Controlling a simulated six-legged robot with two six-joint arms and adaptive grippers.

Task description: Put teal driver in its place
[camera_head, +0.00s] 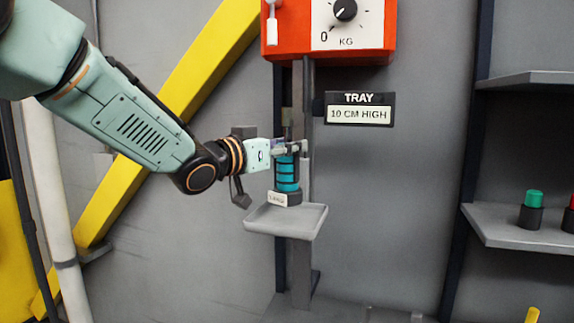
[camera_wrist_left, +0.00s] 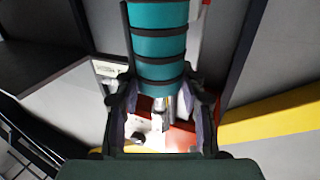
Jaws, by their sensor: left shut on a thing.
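The teal driver (camera_head: 287,175) is a teal cylinder with dark bands, upright in the head view. Its dark lower end carries a white label. My left gripper (camera_head: 291,148) is shut on its upper part, coming in from the left. In the left wrist view the teal driver (camera_wrist_left: 158,45) passes between the fingers of my left gripper (camera_wrist_left: 160,105). Its lower end is over a small grey tray (camera_head: 286,229); I cannot tell whether it touches the tray. My right gripper is not in view.
A red box with a KG dial (camera_head: 345,40) hangs above the tray. A sign (camera_head: 360,109) reads "TRAY 10 CM HIGH". At right, a grey shelf (camera_head: 520,237) holds a green-topped black piece (camera_head: 532,210) and a red-topped one. A yellow beam (camera_head: 190,95) slants behind my arm.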

